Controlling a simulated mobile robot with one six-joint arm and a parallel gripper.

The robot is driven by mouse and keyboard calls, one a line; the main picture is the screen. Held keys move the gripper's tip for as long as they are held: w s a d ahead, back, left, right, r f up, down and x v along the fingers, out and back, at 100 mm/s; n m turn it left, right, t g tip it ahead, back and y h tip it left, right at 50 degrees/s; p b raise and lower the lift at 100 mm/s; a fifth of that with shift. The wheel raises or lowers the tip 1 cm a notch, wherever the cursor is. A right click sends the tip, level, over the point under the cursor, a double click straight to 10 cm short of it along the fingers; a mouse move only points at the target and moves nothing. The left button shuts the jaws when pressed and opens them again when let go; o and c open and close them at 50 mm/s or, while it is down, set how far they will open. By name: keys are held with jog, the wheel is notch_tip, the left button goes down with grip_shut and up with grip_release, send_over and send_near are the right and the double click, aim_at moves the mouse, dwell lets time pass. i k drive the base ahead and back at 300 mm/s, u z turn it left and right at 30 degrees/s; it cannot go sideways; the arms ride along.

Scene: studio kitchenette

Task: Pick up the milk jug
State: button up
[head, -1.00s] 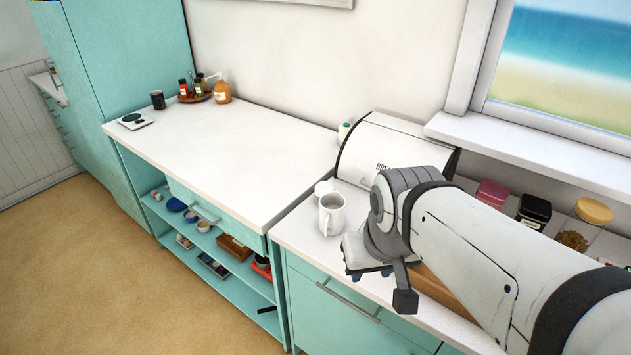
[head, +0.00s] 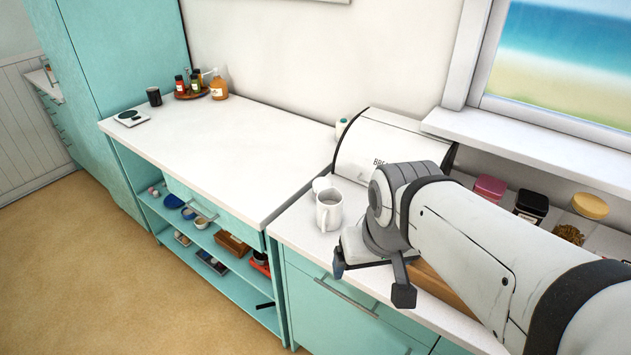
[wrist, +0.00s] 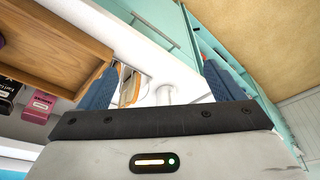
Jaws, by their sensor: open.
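A white jug (head: 329,210) with a handle stands upright on the white counter (head: 290,228), in front of the bread bin. My gripper (head: 340,263) is low over the counter's front edge, just right of and nearer than the jug. It is apart from the jug in the picture, and my wrist hides much of it. In the wrist view my gripper (wrist: 166,88) shows two blue fingers spread apart with nothing held. A white rounded shape (wrist: 165,94) shows beyond and between the fingers; I cannot tell for sure that it is the jug.
The left worktop (head: 225,150) is mostly clear.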

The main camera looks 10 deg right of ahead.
aim_at(329, 201)
jog(key=z, duration=3.4)
jog(key=k, duration=1.85)
jog(key=u, duration=1.8)
jog(key=i, duration=0.85)
jog(key=u, duration=0.05)
